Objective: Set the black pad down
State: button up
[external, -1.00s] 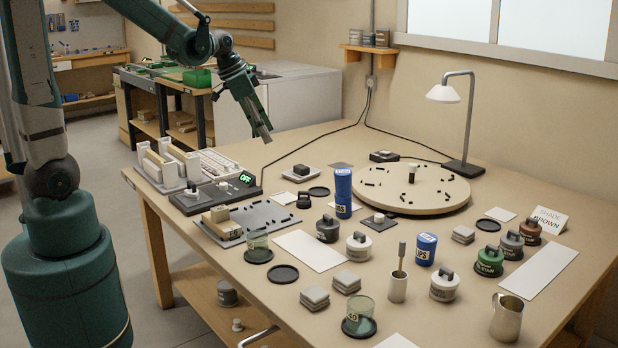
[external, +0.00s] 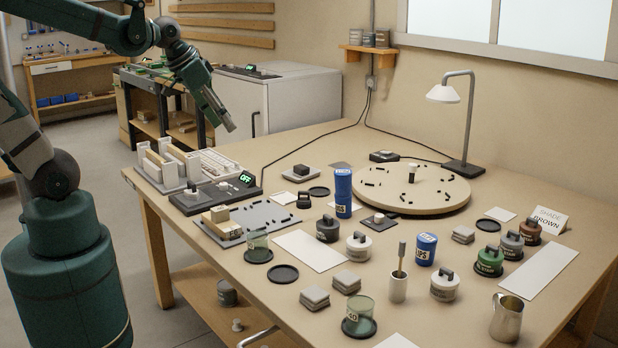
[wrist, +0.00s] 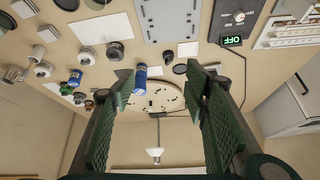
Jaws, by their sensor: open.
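My gripper (external: 230,127) is raised above the far left part of the bench; it is open and empty. In the wrist view its two green fingers (wrist: 158,75) stand wide apart with nothing between them. Several flat black round pads lie on the bench: one at the front (external: 283,274), one near the middle (external: 319,191) and one at the right (external: 487,225). I cannot tell which of them is the task's black pad. The middle one also shows in the wrist view (wrist: 180,69). My gripper touches none of them.
A blue can (external: 343,194) stands beside a round board (external: 430,200) with small black pieces. Jars, weights, a metal jug (external: 506,318) and a lamp (external: 457,120) crowd the right. A controller reading OFF (external: 215,194) sits at the left. White sheets (external: 302,243) lie flat.

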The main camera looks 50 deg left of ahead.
jog(key=s+n+t, duration=0.1)
jog(key=s+n, duration=0.1)
jog(key=s, duration=0.6)
jog(key=shift+y, duration=0.3)
